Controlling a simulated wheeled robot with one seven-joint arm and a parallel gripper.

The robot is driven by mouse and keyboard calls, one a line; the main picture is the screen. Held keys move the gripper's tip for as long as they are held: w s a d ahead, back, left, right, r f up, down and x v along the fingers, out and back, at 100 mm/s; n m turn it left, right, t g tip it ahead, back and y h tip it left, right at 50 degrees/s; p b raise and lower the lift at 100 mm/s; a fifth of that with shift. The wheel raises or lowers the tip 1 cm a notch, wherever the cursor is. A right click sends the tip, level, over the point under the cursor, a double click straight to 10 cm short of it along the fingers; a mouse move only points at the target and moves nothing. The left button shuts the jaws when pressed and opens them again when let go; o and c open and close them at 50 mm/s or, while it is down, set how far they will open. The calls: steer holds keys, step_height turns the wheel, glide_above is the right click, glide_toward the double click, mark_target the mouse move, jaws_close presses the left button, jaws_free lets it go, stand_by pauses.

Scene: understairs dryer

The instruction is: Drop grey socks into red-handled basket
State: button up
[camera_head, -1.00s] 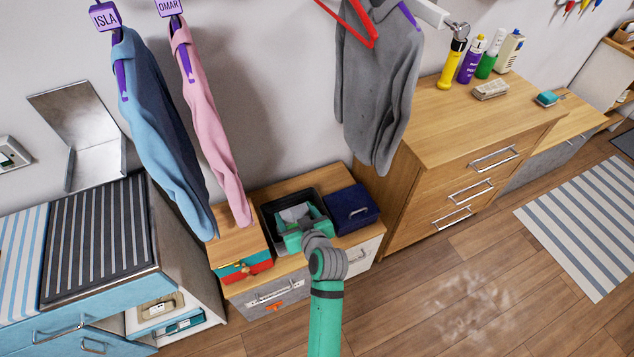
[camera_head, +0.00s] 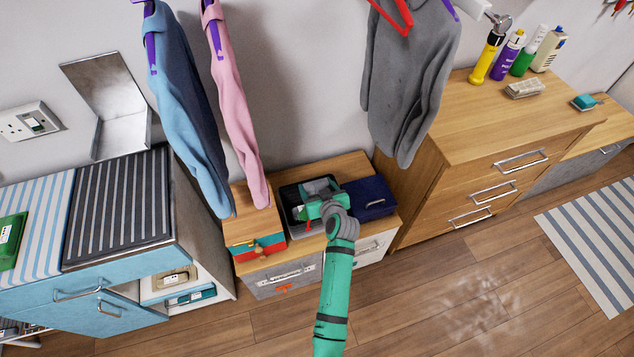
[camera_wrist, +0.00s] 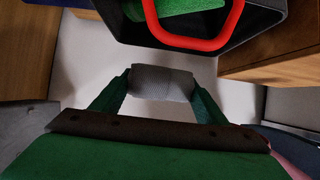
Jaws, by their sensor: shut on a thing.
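Grey socks (camera_wrist: 163,83), a small rolled bundle, are held between the two green fingers of my gripper (camera_wrist: 160,88) in the wrist view. In the head view my gripper (camera_head: 322,203) is over the front right part of a dark basket (camera_head: 289,196) on the low wooden cabinet, hiding much of it. In the wrist view the dark basket (camera_wrist: 125,30) is at the top edge, with its red handle (camera_wrist: 193,43) and something green inside. The socks appear apart from the handle. The basket's inside is mostly hidden in the head view.
A navy box (camera_head: 371,197) stands right of the basket, and a red-and-teal box (camera_head: 257,246) at its left. Blue (camera_head: 190,120) and pink (camera_head: 237,115) garments and a grey hoodie (camera_head: 408,85) hang above. A drawer chest (camera_head: 480,150) stands at right.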

steer(key=shift+w+f, duration=0.1)
steer(key=shift+f, duration=0.5)
steer(key=o, duration=1.1)
steer(key=v, duration=1.1)
steer(key=shift+f, duration=0.1)
